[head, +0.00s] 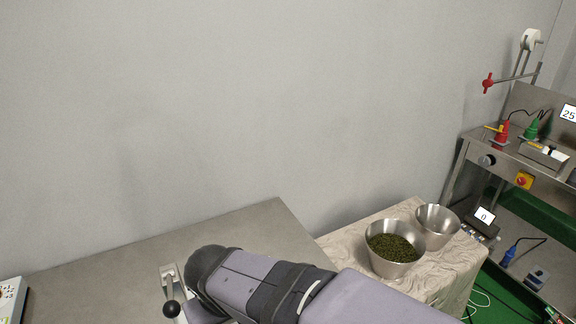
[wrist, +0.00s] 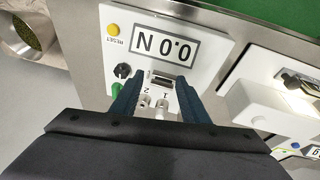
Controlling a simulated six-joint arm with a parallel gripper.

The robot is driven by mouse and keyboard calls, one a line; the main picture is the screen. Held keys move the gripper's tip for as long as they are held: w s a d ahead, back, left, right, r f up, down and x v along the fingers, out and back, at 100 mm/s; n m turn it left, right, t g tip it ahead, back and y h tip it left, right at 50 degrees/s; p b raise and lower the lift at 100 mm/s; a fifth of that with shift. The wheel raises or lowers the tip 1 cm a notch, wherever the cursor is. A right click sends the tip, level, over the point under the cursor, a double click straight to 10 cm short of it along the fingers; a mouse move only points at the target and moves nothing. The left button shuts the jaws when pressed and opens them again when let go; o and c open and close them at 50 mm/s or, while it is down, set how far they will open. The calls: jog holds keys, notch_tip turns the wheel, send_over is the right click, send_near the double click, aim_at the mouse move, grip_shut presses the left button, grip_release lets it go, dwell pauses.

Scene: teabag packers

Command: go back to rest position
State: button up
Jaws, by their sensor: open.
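My gripper (wrist: 158,86) shows in the wrist view, its two dark blue fingers apart with nothing between them. It is over a white panel (wrist: 118,50) with a display reading "0.0 N", a yellow reset button (wrist: 113,29) and a green button (wrist: 117,89). Light-coloured plugs or knobs show on the panel between the fingers. I cannot tell whether the fingers touch the panel. In the head view my arm crosses the lower middle, and my gripper is not visible there.
A metal bowl of green leaves (head: 394,250) and a second metal bowl (head: 437,226) stand on a cloth-covered table (head: 345,243). The grey metal table (head: 120,262) is mostly bare. A machine bench (head: 528,165) stands at the right. A white box (wrist: 275,108) lies beside the panel.

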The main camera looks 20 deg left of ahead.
jog(key=w+d+f+m+g+h+p, duration=0.1)
jog(key=w+d+m+p, duration=0.15)
jog(key=d, duration=1.15)
jog(key=w+d+f+m+g+h+p, duration=0.15)
jog(key=d+m, duration=0.25)
jog(key=d, duration=1)
jog(key=s+d+f+m+y, duration=0.1)
jog(key=s+d+m, duration=0.2)
jog(key=s+d, duration=0.2)
jog(key=d, duration=0.3)
jog(key=shift+s+d+g, duration=0.15)
jog(key=shift+d+g, duration=0.2)
